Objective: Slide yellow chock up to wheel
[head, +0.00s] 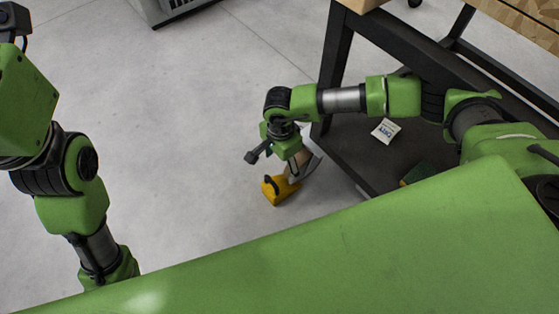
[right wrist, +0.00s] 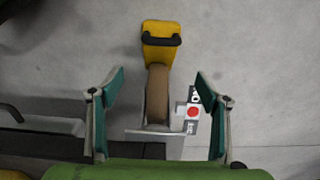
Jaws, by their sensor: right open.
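The yellow chock (head: 281,189) with a black handle lies on the grey floor below my right gripper (head: 291,155). In the right wrist view the chock (right wrist: 160,48) is at the top centre. The brown wheel (right wrist: 157,93) stands just below it there, in a metal bracket. Chock and wheel look very close; I cannot tell whether they touch. My right gripper (right wrist: 160,80) is open, its two teal-padded fingers apart on either side of the wheel, with nothing held. In the head view my gripper partly hides the wheel. My left gripper is out of view.
A dark-legged table (head: 335,60) with a low dark shelf (head: 350,150) stands right of the chock. A white packet (head: 385,131) lies on that shelf. A red-and-white label (right wrist: 192,111) shows beside the wheel. The floor left of the chock is clear.

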